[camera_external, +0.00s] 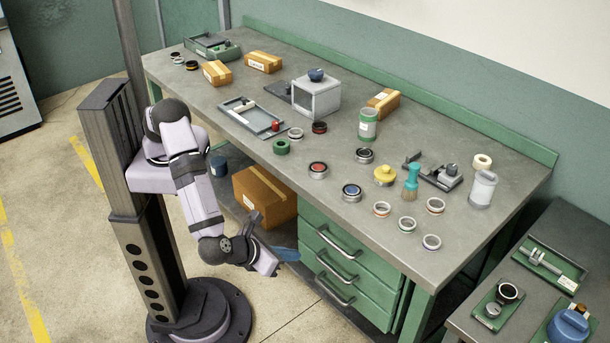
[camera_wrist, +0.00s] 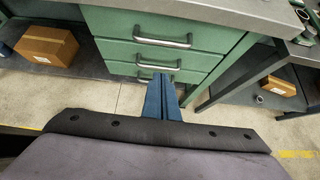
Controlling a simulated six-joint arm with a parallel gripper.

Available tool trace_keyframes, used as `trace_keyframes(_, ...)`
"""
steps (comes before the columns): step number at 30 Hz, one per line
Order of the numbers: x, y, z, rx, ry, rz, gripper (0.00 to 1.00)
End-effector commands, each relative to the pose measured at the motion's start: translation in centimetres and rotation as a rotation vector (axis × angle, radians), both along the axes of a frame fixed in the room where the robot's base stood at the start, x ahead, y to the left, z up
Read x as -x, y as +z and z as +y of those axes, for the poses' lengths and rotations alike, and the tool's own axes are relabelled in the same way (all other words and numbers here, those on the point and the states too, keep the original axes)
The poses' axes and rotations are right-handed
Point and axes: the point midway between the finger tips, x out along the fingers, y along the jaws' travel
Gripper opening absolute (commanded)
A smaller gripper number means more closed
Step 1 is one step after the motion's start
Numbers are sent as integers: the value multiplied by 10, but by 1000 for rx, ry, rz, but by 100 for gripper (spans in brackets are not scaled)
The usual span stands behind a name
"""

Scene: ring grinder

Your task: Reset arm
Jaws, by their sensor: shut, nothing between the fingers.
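My gripper (camera_external: 287,254) hangs low in front of the workbench (camera_external: 333,218), below its top and beside the green drawers. My arm is folded downward from its column. In the wrist view my gripper's blue fingers (camera_wrist: 162,84) are together with nothing between them. They point toward the green drawer unit (camera_wrist: 150,52) and look apart from it, though the exact gap is hard to tell.
On the bench top stand several rings, a green jar (camera_external: 368,125), a grey box machine (camera_external: 316,97), a tray (camera_external: 250,118) and cardboard boxes. A cardboard box (camera_external: 265,194) sits on the lower shelf. A second table (camera_external: 540,228) stands at the right.

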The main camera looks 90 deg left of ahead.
Motion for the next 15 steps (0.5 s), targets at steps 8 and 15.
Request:
trace_keyframes(8,-1,-2,-3,71,57,-53,0)
trace_keyframes(15,44,-60,-7,357,352,-50,0)
